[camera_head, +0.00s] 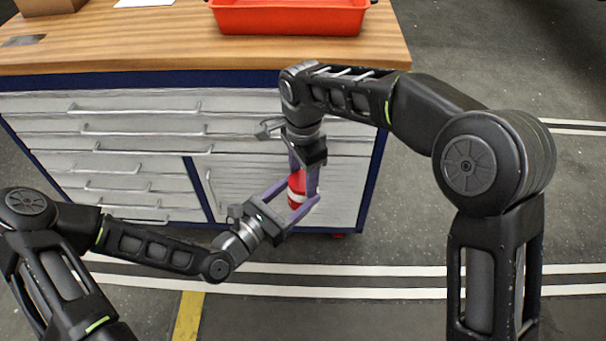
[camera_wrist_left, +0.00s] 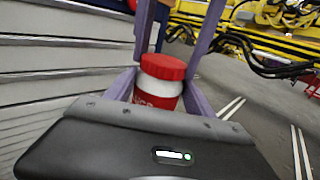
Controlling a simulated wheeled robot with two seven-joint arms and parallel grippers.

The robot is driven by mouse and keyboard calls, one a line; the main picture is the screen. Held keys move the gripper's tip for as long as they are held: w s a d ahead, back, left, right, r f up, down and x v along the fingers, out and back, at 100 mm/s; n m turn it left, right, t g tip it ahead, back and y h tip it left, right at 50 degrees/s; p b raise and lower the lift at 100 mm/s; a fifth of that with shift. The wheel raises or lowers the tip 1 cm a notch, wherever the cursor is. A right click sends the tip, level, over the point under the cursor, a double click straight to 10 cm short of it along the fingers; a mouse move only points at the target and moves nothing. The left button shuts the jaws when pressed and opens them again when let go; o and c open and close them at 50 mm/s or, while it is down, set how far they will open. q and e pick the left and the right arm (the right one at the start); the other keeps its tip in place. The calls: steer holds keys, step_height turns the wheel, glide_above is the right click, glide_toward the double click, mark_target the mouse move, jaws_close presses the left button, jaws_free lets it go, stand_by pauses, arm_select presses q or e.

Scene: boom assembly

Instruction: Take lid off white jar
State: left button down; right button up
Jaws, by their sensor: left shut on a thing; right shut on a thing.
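The white jar (camera_wrist_left: 157,91) has a red label and a red lid (camera_wrist_left: 163,67) on top. It is upright in the left wrist view, held in the air in front of the cabinet. In the head view the jar (camera_head: 296,190) shows mostly red and is partly hidden by fingers. My left gripper (camera_head: 300,200) is shut around the jar body from the lower left. My right gripper (camera_head: 304,188) reaches down from above, its purple fingers on either side of the lid, shut on it. The lid sits on the jar; whether it has turned, I cannot tell.
A white drawer cabinet (camera_head: 130,130) with a wooden top (camera_head: 190,45) stands right behind the grippers. A red tray (camera_head: 290,17) and a cardboard box (camera_head: 50,5) are on top. Open grey floor (camera_head: 380,255) lies in front and to the right. Yellow machinery (camera_wrist_left: 270,35) is in the background.

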steer(key=n, duration=0.5)
steer(key=shift+n, duration=0.3)
steer(key=n, duration=0.2)
steer(key=shift+n, duration=0.4)
steer(key=n, duration=1)
steer(key=shift+n, duration=0.4)
steer(key=n, duration=1)
steer(key=shift+n, duration=0.3)
steer(key=n, duration=0.8)
steer(key=shift+r, duration=0.1)
steer(key=n, duration=0.5)
steer(key=shift+n, duration=0.3)
steer(key=shift+r, duration=0.1)
steer(key=shift+r, duration=1)
